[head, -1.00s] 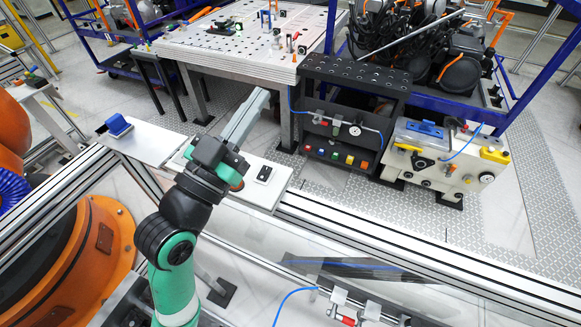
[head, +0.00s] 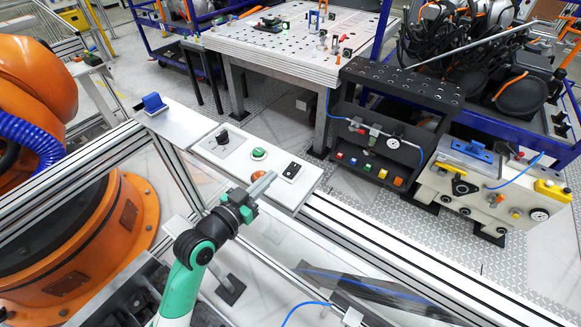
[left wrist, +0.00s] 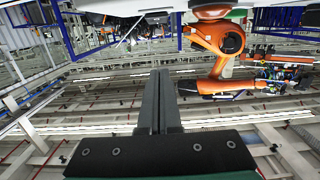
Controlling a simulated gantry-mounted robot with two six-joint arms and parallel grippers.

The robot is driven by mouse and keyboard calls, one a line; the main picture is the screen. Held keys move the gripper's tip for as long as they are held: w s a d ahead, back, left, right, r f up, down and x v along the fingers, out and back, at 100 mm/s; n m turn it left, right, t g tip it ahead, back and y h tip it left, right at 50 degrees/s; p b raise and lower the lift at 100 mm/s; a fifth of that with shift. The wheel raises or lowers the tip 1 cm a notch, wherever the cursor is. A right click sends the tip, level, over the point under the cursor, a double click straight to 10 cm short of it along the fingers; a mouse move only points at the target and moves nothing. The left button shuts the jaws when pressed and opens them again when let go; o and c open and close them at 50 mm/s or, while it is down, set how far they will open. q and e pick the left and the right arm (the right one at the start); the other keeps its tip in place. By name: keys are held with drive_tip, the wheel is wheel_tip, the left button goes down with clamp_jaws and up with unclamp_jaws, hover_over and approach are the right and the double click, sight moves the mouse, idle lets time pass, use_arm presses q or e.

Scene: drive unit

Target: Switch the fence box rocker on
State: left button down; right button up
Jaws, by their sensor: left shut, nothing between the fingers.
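The fence box (head: 225,160) is a long pale box on top of the fence rail. Its black rocker (head: 291,170) sits on a white plate at the right end; which way it is tipped is too small to tell. A green button (head: 259,154) and a black knob (head: 222,137) are to its left. My left gripper (head: 271,177) is shut and empty, its fingers pointing up and right near the box's front edge, just left of and below the rocker in the picture. The left wrist view shows the shut fingers (left wrist: 159,78) but not the box. My right gripper is not in view.
An orange-red round button (head: 258,175) shows partly behind my left fingers. A blue part (head: 153,103) stands on a plate left of the box. The aluminium fence rail (head: 380,245) runs to the lower right. An orange robot (head: 110,220) stands at the left.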

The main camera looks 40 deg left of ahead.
use_arm(q)
hover_over(290, 172)
drive_tip(key=s, duration=0.1)
drive_tip(key=shift+s+d+f, duration=0.1)
drive_tip(key=shift+s+f, duration=0.05)
drive_tip(key=shift+f, duration=0.15)
drive_tip(key=f, duration=0.1)
drive_tip(key=w+f, duration=0.1)
drive_tip(key=f, duration=0.2)
drive_tip(key=shift+w, duration=0.25)
